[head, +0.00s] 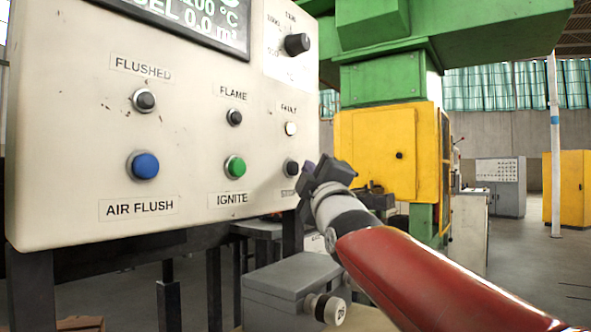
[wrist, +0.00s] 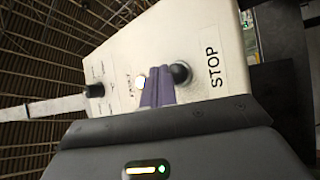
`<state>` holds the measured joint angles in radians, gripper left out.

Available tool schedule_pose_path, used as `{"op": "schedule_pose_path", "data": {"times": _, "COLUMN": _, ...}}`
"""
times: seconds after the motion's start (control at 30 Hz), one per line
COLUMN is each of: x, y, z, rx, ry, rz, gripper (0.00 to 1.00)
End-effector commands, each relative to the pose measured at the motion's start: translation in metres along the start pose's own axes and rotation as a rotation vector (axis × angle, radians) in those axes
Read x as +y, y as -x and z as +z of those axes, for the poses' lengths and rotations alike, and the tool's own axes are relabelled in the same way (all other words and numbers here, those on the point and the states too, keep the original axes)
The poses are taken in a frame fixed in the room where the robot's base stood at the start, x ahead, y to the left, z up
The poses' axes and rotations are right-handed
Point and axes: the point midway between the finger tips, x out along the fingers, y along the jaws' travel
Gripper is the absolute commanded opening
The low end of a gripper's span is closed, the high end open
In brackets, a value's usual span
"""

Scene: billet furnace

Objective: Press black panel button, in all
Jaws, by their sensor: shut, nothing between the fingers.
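The black panel button (head: 291,168) is at the lower right of the cream control panel (head: 60,150), above a small label mostly hidden by my gripper. In the wrist view the black button (wrist: 181,73) stands out from the panel beside a label reading STOP. My gripper (head: 309,167) is just right of the button in the head view. Its purple fingertips (wrist: 157,88) are shut and empty, and overlap the panel between the button and the lit FAULT lamp (wrist: 140,82). I cannot tell whether they touch the button.
The panel also has a blue AIR FLUSH button (head: 143,166), a green IGNITE button (head: 235,167) and a black dial (head: 297,44). A grey box (head: 290,285) stands below my gripper. A yellow machine cabinet (head: 385,150) stands behind it.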

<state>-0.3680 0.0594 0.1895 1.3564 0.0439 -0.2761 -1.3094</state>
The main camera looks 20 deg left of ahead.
Motion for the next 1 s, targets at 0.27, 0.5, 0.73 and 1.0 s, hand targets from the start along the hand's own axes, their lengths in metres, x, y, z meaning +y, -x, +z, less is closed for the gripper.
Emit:
{"op": "schedule_pose_path", "data": {"times": 0.27, "x": -0.0022, "y": -0.0053, "z": -0.0043, "rx": 0.001, "ry": -0.001, "rz": 0.000, "gripper": 0.00}}
{"op": "schedule_pose_path", "data": {"times": 0.5, "x": -0.0040, "y": -0.0059, "z": -0.0046, "rx": 0.000, "ry": 0.001, "rz": 0.000, "gripper": 0.00}}
{"op": "schedule_pose_path", "data": {"times": 0.73, "x": -0.0042, "y": -0.0063, "z": -0.0048, "rx": 0.000, "ry": 0.000, "rz": 0.000, "gripper": 0.00}}
{"op": "schedule_pose_path", "data": {"times": 1.0, "x": -0.0055, "y": -0.0086, "z": -0.0062, "rx": 0.000, "ry": -0.001, "rz": -0.001, "gripper": 0.00}}
